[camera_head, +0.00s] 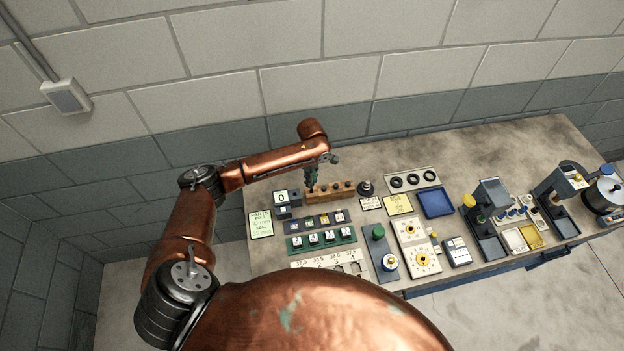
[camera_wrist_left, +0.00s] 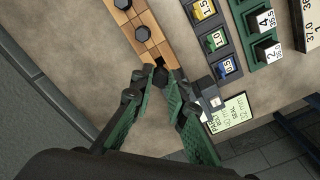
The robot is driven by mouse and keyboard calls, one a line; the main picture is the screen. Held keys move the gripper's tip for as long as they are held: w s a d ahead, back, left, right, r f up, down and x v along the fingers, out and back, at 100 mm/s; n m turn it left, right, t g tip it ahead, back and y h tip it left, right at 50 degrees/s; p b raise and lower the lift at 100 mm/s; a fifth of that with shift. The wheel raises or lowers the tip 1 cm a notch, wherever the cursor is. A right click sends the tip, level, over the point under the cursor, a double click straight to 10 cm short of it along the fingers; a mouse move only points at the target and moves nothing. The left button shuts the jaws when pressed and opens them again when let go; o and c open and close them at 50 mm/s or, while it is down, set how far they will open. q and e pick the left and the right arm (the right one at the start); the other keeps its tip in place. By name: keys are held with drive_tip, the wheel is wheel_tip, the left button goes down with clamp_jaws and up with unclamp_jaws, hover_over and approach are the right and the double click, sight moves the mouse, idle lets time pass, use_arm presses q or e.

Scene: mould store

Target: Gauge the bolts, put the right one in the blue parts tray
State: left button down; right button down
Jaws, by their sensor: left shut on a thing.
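My left gripper (camera_head: 311,183) reaches down at the left end of the wooden bolt rack (camera_head: 338,190). In the left wrist view its green fingers (camera_wrist_left: 170,75) close in at the rack's near end. They are shut on a dark thing, likely a bolt, mostly hidden between the fingertips. The blue parts tray (camera_head: 436,203) lies to the right on the bench and looks empty. A grey plate with three dark rings (camera_head: 412,180) lies behind it. My right gripper is not in view.
A green parts card (camera_head: 260,224) lies at the bench's left; its small print is hard to read. Rows of numbered blocks (camera_head: 320,239) stand in front of the rack. Dials (camera_head: 421,258) and stands (camera_head: 483,220) crowd the right. The bench's back right is clear.

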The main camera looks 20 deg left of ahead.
sight(312, 192)
use_arm(q)
drive_tip(key=shift+f, duration=1.05)
drive_tip(key=shift+f, duration=1.6)
idle(0.4)
drive_tip(key=c, duration=1.8)
unclamp_jaws()
drive_tip(key=o, duration=0.4)
